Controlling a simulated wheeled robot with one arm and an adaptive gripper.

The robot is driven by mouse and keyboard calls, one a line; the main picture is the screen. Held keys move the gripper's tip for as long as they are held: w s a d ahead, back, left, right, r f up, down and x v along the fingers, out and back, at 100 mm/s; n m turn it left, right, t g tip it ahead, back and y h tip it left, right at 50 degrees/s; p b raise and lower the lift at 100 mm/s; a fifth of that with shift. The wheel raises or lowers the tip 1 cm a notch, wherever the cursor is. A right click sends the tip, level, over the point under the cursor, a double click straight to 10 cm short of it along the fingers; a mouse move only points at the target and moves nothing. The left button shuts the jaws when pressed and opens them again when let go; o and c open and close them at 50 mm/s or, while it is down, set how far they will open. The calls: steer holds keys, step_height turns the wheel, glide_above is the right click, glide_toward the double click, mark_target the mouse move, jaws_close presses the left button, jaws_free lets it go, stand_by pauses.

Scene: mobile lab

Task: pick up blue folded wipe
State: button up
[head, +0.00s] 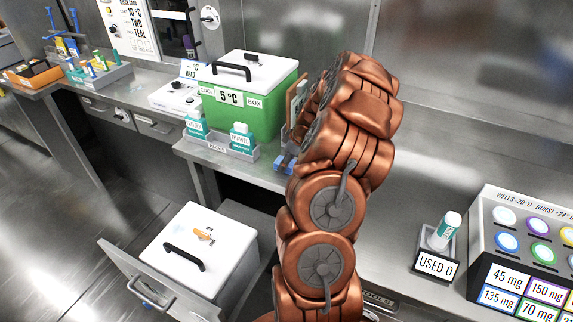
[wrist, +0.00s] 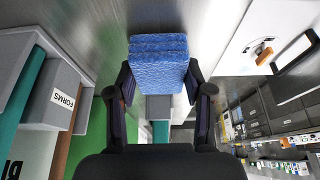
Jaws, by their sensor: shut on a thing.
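The blue folded wipe (wrist: 158,58) is a thick, textured block of folded layers in the wrist view. My gripper (wrist: 158,82) is shut on it, with one dark finger on each side. In the head view my arm hides most of the gripper. A small patch of blue (head: 284,161), likely the wipe, shows at the arm's left edge, just right of the racks tray. I cannot tell there whether it touches the bench.
A green cool box (head: 245,105) with a white lid stands on the steel bench, left of my arm. The racks tray (head: 218,144) holds teal-labelled boxes. A forms holder (wrist: 62,98) is close at left in the wrist view. A white lidded box (head: 203,250) sits in an open drawer below.

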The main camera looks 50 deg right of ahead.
mark_target(279, 164)
steer(key=shift+r+b, duration=0.6)
steer(key=shift+r, duration=0.85)
steer(key=shift+a, duration=0.95)
steer(key=a+r+b, duration=0.1)
steer(key=a+b, duration=0.2)
steer(key=a, duration=1.1)
steer(key=shift+r+b, duration=0.2)
steer(key=shift+b, duration=0.1)
steer(key=shift+s, duration=0.1)
steer(key=o, duration=0.3)
steer(key=c, duration=0.4)
steer(key=shift+a, duration=0.15)
